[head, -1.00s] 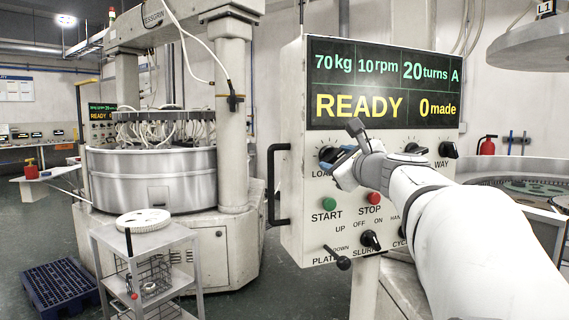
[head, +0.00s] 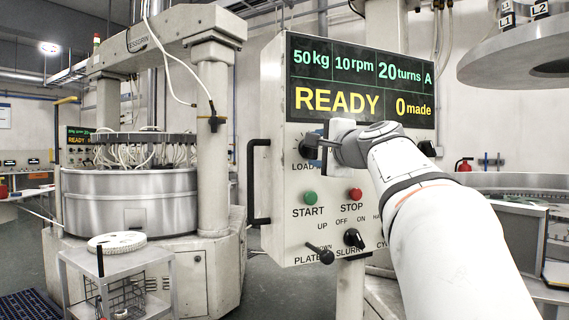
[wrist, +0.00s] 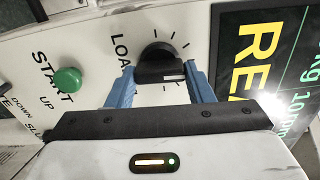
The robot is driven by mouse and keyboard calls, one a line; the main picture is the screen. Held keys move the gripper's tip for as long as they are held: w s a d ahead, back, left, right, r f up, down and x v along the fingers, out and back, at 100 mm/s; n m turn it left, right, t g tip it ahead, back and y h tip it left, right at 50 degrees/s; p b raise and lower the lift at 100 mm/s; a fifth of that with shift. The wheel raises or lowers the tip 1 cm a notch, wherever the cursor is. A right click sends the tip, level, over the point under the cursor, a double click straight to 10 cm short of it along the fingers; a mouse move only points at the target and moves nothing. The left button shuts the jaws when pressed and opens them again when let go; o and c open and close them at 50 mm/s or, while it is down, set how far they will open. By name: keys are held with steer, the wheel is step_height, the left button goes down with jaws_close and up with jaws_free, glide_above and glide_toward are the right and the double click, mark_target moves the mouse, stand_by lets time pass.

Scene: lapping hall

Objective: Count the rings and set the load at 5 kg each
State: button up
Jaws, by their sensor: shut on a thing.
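The control panel (head: 275,225) stands in front of me. Its display (head: 360,82) reads 50 kg, 10 rpm, 20 turns A, READY, 0 made. My gripper (head: 318,148) is at the LOAD knob. In the wrist view the black LOAD knob (wrist: 160,62) sits between my gripper's two blue fingers (wrist: 158,85), which are shut on it. My arm hides the knobs to its right in the head view. A green START button (head: 310,197) and a red STOP button (head: 355,194) are below. The rings cannot be made out in these frames.
A small trolley (head: 120,268) at the lower left holds a white toothed disc (head: 116,242) and a wire basket. A lapping machine with a steel drum (head: 130,200) stands behind it. A black handle (head: 257,180) juts from the panel's left side. A second machine is at right.

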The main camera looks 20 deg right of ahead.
steer(key=n+b, duration=0.4)
steer(key=n, duration=0.2)
steer(key=shift+f+b, duration=0.2)
steer(key=shift+b, duration=0.2)
steer(key=n+b, duration=0.3)
steer(key=n, duration=0.3)
steer(key=shift+r, duration=0.15)
steer(key=shift+c, duration=0.2)
steer(key=shift+n, duration=0.3)
steer(key=o, duration=1)
steer(key=shift+r, duration=0.1)
steer(key=s+b, duration=0.1)
steer(key=s, duration=0.7)
steer(key=shift+d, duration=0.15)
steer(key=shift+w, duration=0.1)
